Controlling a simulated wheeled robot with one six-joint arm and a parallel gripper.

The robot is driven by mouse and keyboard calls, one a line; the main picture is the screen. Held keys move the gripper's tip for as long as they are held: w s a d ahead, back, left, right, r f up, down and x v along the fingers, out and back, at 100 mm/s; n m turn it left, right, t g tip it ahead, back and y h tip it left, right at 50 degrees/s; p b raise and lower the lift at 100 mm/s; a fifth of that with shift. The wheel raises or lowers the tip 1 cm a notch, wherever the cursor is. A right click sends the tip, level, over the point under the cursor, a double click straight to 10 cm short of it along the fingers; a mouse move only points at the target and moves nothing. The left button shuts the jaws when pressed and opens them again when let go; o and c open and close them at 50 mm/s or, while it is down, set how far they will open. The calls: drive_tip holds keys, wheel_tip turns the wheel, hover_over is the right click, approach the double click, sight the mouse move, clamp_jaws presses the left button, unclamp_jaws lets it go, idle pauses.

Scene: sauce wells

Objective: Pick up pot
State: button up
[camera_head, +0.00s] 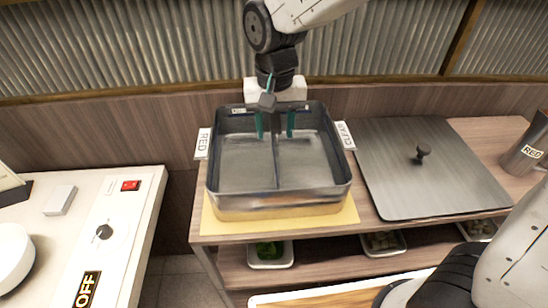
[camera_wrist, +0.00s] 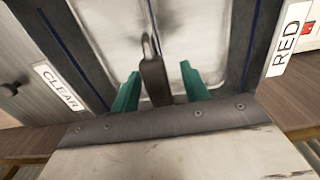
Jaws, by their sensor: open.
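A rectangular metal container (camera_head: 235,180) with two wells sits on the shelf unit, with a divider (camera_head: 281,174) down its middle. My gripper (camera_head: 276,125) is open, its teal fingers pointing down at the container's far side, one on each side of the divider line. In the wrist view my gripper (camera_wrist: 160,80) has a dark strip with a looped end (camera_wrist: 152,72) between its fingers; I cannot tell whether they touch it. A metal pot (camera_head: 525,150) labelled RED stands at the far right, partly cut off by the frame and well away from my gripper.
RED (camera_head: 202,143) and CLEAR (camera_head: 345,135) labels flank the container. A flat metal lid with a knob (camera_head: 423,155) lies to its right. A yellow mat (camera_head: 285,225) lies under the container. A counter with a red switch (camera_head: 130,185) and dial is at left. Food trays (camera_head: 270,255) sit below.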

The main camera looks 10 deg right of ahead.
clamp_jaws()
drive_tip(key=shift+r, duration=0.15)
